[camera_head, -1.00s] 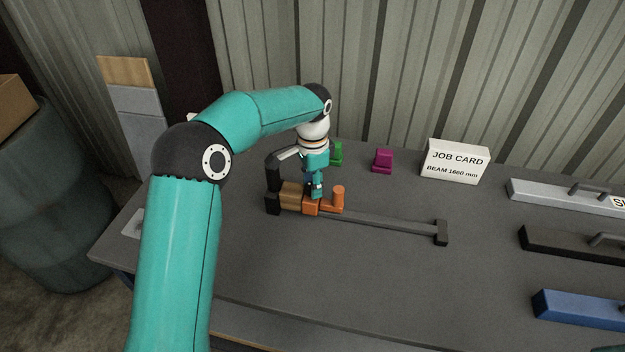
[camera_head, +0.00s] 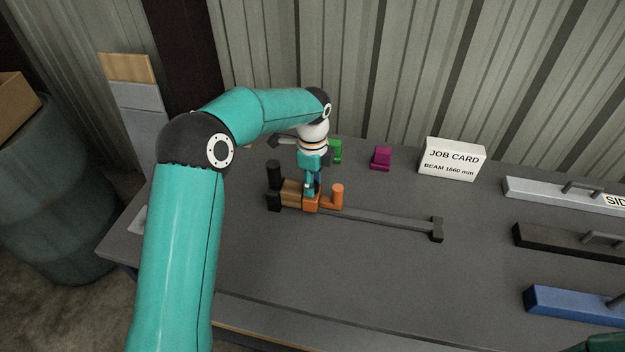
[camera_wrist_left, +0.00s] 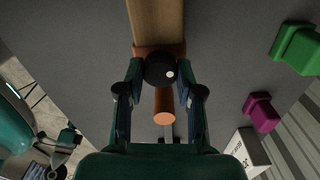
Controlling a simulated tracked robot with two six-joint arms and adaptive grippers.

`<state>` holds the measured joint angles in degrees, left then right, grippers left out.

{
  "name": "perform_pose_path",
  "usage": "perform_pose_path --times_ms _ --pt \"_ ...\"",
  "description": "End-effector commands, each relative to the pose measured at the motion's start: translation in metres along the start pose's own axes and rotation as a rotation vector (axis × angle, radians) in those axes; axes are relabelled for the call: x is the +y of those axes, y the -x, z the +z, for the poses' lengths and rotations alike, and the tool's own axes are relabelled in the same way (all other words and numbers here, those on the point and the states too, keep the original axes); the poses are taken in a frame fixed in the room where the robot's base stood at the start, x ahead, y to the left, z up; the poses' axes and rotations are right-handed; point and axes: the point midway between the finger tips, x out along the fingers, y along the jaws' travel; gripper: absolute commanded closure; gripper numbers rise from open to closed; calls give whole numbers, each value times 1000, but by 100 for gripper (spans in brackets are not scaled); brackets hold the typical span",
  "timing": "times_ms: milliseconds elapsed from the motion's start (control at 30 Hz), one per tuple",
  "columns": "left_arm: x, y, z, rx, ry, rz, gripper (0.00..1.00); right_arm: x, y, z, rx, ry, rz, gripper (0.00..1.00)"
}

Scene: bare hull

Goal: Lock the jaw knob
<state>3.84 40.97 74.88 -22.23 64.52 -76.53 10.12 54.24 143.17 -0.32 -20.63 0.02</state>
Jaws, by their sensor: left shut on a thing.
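The jaw knob (camera_wrist_left: 158,70) is a black round knob with a white dot, seen from above in the left wrist view. It sits on the orange jaw (camera_head: 311,203) of a bar clamp. My left gripper (camera_head: 312,190) points straight down over this jaw and is shut on the knob, one finger on each side. The knob is hidden by the gripper in the head view. My right gripper is not in view.
A wooden block (camera_head: 291,193) lies between the orange jaw and a black end post (camera_head: 273,186). The clamp's grey bar (camera_head: 385,219) runs right. Green (camera_head: 337,151) and magenta (camera_head: 381,157) blocks and a job card (camera_head: 452,159) stand behind. The front middle of the table is clear.

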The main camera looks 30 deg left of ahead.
Motion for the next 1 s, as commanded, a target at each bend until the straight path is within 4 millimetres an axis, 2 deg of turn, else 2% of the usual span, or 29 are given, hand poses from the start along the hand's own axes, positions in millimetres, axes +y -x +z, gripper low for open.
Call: perform_pose_path --times_ms 600,633,700,767,1000 --pt "-1 1 1 -1 -46 -3 99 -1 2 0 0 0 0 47" --pt "-1 1 1 -1 -46 -3 59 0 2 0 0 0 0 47" --pt "-1 1 1 -1 -46 -3 48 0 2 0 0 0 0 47" --pt "0 1 1 -1 -46 -2 39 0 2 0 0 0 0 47" --pt "0 0 0 -1 -46 -1 39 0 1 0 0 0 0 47"
